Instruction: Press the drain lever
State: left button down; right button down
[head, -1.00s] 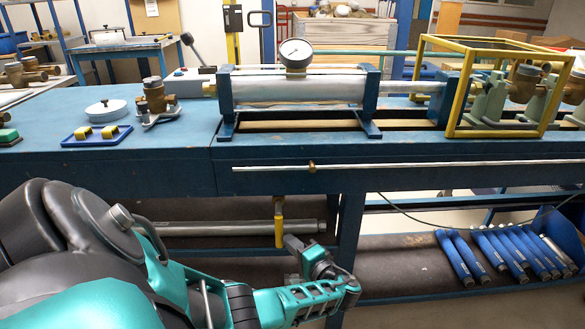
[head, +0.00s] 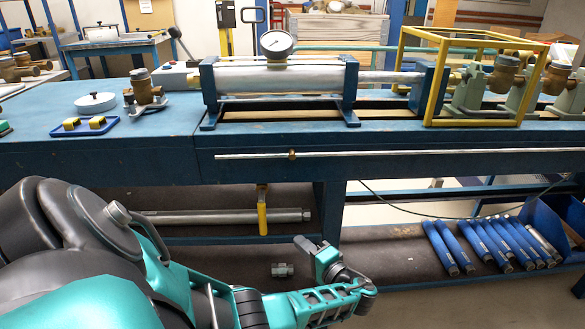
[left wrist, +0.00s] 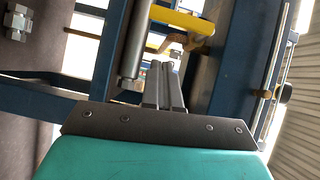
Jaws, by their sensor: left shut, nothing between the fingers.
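The drain lever is the yellow handle (head: 262,218) hanging down under the front of the blue bench, in front of a steel pipe. In the left wrist view, a yellow bar (left wrist: 184,18) that looks like this lever lies beyond the fingers. My left gripper (head: 306,246) is below and to the right of the lever in the head view, apart from it. In the left wrist view its two grey fingers (left wrist: 160,68) are together and empty. My right gripper is not in view.
The steel pipe (head: 215,217) lies under the bench. A small metal fitting (head: 282,270) sits on the dark lower shelf (head: 395,260). Several blue bars (head: 490,244) lie at the right. A thin rail (head: 400,154) runs along the bench front.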

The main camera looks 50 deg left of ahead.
pick_arm(q)
jog(key=shift+s+d, duration=0.15)
jog(key=shift+d, duration=2)
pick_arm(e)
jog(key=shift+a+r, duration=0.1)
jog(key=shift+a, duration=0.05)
